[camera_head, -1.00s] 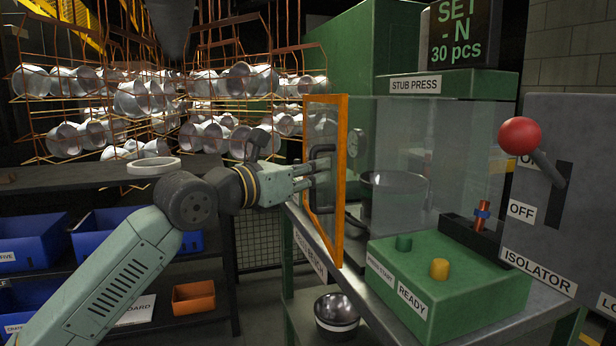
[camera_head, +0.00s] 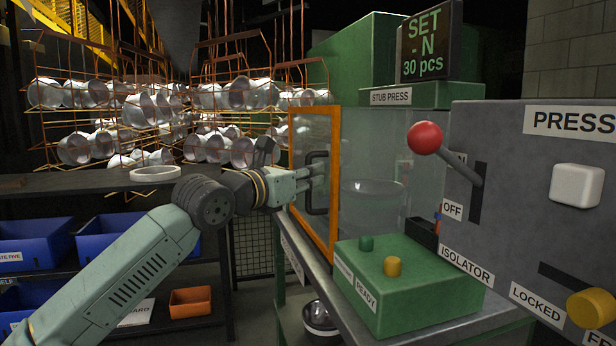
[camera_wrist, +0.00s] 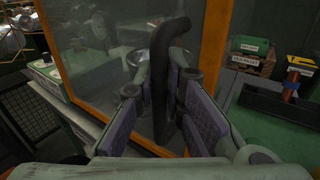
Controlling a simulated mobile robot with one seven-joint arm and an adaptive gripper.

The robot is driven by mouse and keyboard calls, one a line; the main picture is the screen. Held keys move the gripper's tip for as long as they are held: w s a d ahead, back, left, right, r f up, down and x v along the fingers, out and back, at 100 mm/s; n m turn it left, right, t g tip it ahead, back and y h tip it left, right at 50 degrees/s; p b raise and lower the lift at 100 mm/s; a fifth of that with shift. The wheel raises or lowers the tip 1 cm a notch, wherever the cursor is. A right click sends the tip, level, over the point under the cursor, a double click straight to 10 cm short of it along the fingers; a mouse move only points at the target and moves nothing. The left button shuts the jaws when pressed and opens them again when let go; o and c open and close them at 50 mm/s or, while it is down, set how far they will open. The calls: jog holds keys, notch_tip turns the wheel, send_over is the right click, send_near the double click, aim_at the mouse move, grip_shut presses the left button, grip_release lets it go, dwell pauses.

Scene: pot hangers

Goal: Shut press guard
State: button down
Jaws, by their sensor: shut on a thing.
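The press guard is a clear panel in an orange frame (camera_head: 334,185), standing at the front left of the stub press. It also shows in the wrist view (camera_wrist: 216,60). A dark vertical handle (camera_head: 317,183) is fixed on the panel. My gripper (camera_head: 312,181) is at this handle. In the wrist view the handle (camera_wrist: 162,85) stands between my two fingers (camera_wrist: 160,112), which are shut on it. A pot sits behind the clear panels, and it shows in the head view (camera_head: 372,195).
The green control box (camera_head: 410,285) with green and yellow buttons stands on the bench right of the guard. The grey isolator panel (camera_head: 540,200) with a red-knobbed lever (camera_head: 425,138) is at the right. Blue bins (camera_head: 110,235) and racks of pots (camera_head: 150,110) are at the left.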

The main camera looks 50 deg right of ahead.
jog(key=shift+s+d+r, duration=0.1)
jog(key=shift+s+d, duration=0.05)
jog(key=shift+s, duration=0.05)
jog(key=c, duration=2)
grip_release()
jog(key=shift+s+d, duration=0.1)
jog(key=shift+d, duration=0.05)
jog(key=o, duration=0.3)
jog(key=shift+o, duration=0.2)
jog(key=a, duration=1.2)
jog(key=shift+s, duration=0.3)
